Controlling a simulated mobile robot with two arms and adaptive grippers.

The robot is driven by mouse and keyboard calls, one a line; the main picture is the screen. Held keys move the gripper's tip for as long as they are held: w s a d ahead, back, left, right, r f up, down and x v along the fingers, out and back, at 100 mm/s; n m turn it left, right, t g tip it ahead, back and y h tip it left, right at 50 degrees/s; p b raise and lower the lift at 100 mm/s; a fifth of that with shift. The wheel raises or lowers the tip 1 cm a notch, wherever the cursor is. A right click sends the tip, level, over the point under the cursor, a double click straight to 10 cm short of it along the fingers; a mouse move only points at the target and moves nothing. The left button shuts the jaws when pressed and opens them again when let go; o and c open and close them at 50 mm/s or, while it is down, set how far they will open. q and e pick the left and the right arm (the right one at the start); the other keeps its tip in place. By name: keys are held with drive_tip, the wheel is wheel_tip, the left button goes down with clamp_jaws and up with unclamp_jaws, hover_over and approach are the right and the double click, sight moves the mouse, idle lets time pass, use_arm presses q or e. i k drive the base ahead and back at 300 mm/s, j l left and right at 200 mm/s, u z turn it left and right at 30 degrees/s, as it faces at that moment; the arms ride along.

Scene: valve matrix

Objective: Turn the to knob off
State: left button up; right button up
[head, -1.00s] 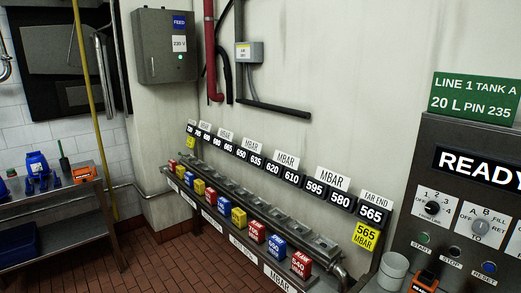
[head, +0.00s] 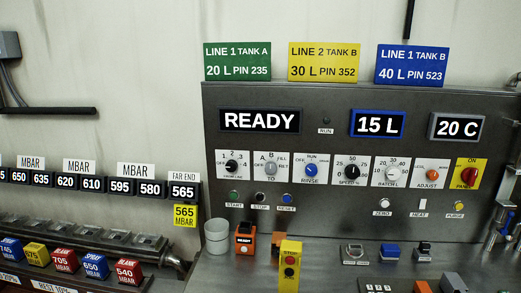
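The TO knob (head: 270,168) is a grey knob on a white label plate on the upright control panel (head: 400,225). Its plate carries markings that read like A, B, FILL and OFF, with TO below. The knob's exact pointing is too small to tell. A black-knobbed selector (head: 232,166) is directly to its left and a blue RINSE knob (head: 311,169) directly to its right. Neither of my grippers shows in the head view.
Displays read READY (head: 260,121), 15 L (head: 377,123) and 20 C (head: 458,127). Below the knobs are START (head: 234,196), STOP and RESET buttons. A yellow button box (head: 290,266) and an orange device (head: 246,239) stand on the counter in front. Coloured MBAR blocks line the left.

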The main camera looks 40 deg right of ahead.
sight(271, 168)
drive_tip(key=z, duration=2.35)
